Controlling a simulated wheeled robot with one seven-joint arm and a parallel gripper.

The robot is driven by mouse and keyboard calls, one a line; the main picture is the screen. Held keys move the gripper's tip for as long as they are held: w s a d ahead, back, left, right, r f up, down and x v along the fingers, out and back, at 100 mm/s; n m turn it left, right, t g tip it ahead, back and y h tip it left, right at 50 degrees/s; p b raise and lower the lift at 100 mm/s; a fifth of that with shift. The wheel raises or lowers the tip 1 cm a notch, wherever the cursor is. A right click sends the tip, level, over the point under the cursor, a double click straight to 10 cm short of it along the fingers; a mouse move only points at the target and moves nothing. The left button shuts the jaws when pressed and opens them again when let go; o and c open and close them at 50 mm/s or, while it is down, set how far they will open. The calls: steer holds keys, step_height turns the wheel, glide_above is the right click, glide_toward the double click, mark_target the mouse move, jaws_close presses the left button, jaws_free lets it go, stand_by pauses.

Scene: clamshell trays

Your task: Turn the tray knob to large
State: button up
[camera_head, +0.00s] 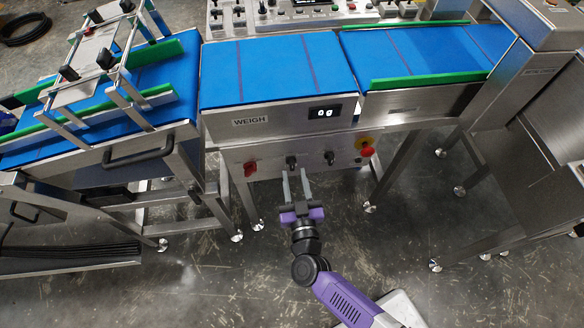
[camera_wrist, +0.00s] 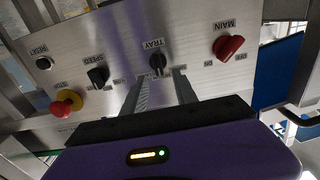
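The tray knob (camera_head: 291,161) is a small black knob on the metal front panel under the WEIGH display. In the wrist view, which is upside down, the knob (camera_wrist: 157,62) sits below its TRAY label. The small position marks beside it are too blurred to read. My gripper (camera_head: 295,173) is open, with its two grey fingers pointing at the panel. In the wrist view my gripper (camera_wrist: 159,76) has its fingertips either side of the knob's line, just short of it or level with it. I cannot tell whether they touch it.
On the same panel are a red MAIN switch (camera_wrist: 228,46), a black SPEED knob (camera_wrist: 98,75), a red and yellow stop button (camera_wrist: 67,102) and a RESET button (camera_wrist: 44,63). The blue weigh belt (camera_head: 275,70) lies above. Floor in front is open.

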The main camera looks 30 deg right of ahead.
mark_target(293, 166)
steer(key=shift+x, duration=1.8)
jaws_close()
